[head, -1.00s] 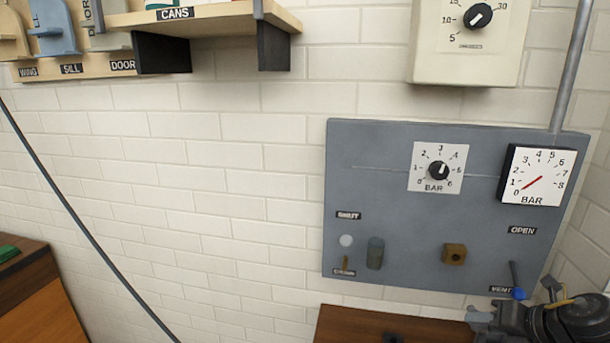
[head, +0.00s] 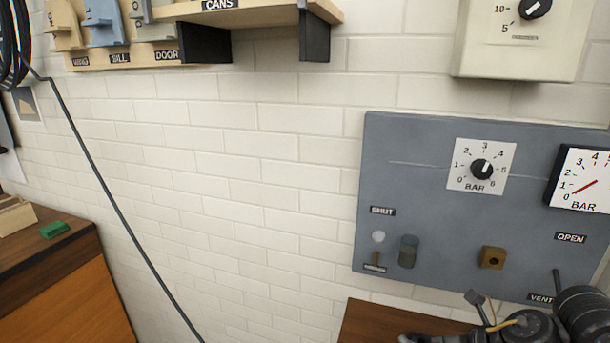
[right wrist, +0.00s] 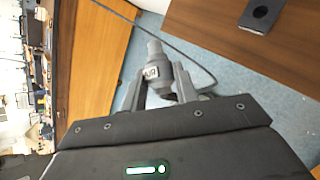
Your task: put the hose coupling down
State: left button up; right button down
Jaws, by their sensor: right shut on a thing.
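The grey hose coupling (right wrist: 157,72), with a small white label, is between the fingers of my right gripper (right wrist: 166,93) in the right wrist view. The gripper is shut on it and holds it in the air, with blue floor and wooden furniture behind. A dark hose (right wrist: 185,58) passes by the coupling's top; I cannot tell where it joins. In the head view the hose (head: 115,208) hangs along the white brick wall. My right arm shows at the bottom right there, and the coupling is not visible. My left gripper is not in view.
A grey panel (head: 440,230) with a pressure knob (head: 481,169), a gauge (head: 590,180) and a brass-coloured fitting (head: 491,257) is on the wall. A wooden top (head: 375,322) lies below it. A wooden cabinet (head: 75,290) at left bears a green block (head: 54,229).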

jog(key=shift+a, duration=0.15)
jog(key=a+r+n+g+y, duration=0.1)
jog(key=a+r+n+g, duration=0.25)
jog(key=a, duration=0.45)
jog(key=a+r+n+g+y, duration=0.1)
jog(key=a+r+n+g, duration=0.3)
jog(key=a, duration=0.3)
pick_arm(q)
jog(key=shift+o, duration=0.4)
pick_arm(e)
jog(key=w+a+f+n+g+h, duration=0.1)
jog(key=w+a+f+n+g, duration=0.1)
jog(key=w+a+f+n, duration=0.2)
jog(key=shift+a+f+n, duration=0.35)
jog(key=shift+f+n, duration=0.3)
